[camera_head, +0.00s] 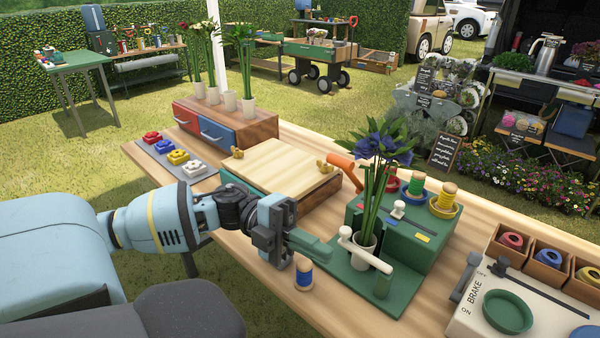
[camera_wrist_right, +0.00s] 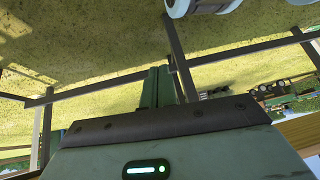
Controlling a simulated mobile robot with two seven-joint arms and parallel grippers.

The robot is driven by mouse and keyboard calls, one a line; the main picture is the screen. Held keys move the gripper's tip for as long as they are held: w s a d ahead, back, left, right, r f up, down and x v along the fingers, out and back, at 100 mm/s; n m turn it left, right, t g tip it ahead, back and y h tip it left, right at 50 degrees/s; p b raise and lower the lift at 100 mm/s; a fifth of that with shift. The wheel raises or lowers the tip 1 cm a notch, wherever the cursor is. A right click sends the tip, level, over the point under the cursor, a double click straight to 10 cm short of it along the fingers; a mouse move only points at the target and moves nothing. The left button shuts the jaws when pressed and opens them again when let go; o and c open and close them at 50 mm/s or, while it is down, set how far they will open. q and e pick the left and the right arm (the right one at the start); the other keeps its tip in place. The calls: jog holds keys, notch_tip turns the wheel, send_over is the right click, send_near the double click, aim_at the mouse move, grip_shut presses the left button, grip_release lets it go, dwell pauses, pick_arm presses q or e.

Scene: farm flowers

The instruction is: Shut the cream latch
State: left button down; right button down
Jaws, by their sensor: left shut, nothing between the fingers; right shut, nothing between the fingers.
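The cream latch (camera_head: 368,256) is a pale bar on the green stand (camera_head: 345,272). My right gripper (camera_wrist_right: 157,88) is shut and empty, over grass in the right wrist view.
A blue thread spool (camera_head: 304,273) stands below my left fingers. A green box (camera_head: 410,236) with spools is behind the latch. A brake panel (camera_head: 520,300) lies at right. A wooden-lidded box (camera_head: 285,165) is behind my left gripper.

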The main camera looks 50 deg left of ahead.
pick_arm(q)
jog(key=s+d+p, duration=0.1)
jog(key=s+d, duration=0.4)
jog(key=s, duration=0.2)
jog(key=shift+s+d+r, duration=0.15)
jog(key=shift+s+r, duration=0.2)
jog(key=shift+r, duration=0.1)
pick_arm(e)
jog(key=shift+s+r, duration=0.3)
jog(key=shift+r, duration=0.1)
jog(key=shift+w, duration=0.2)
